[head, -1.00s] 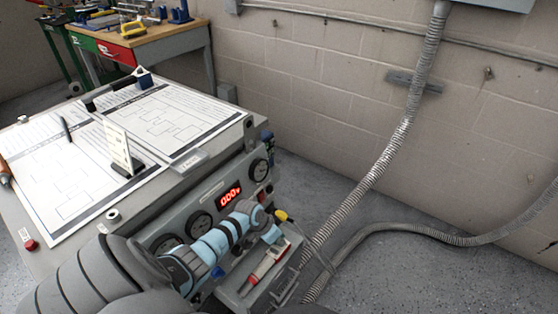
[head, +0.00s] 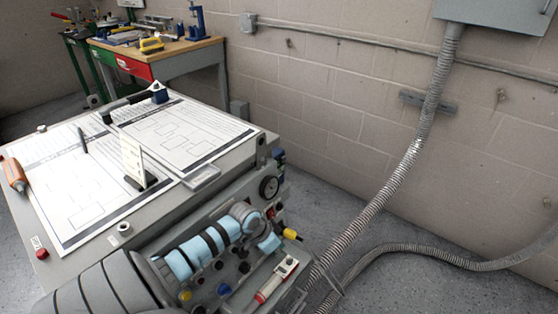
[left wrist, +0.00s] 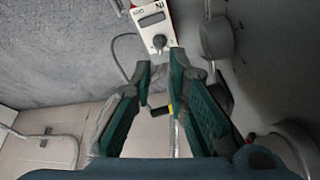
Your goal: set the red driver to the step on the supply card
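The red driver (head: 275,279), with a red handle and white body, lies in a grey tray at the front right of the bench in the head view. In the left wrist view, a white body with a grey display and dark knob (left wrist: 157,41), apparently the driver, is just beyond the fingertips. My left gripper (left wrist: 161,64) is open, teal pads apart, with the knob close ahead of the tips. The supply card (head: 132,158) stands upright in a dark holder on the bench; its writing is too small to read. My right gripper is not in view.
Printed sheets (head: 75,200) and an orange-handled tool (head: 14,174) lie on the bench top. A panel gauge (head: 269,187) shows beyond my left arm. A yellow-ended part (head: 291,234) is beside the wrist. A flexible conduit (head: 415,150) runs down the wall.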

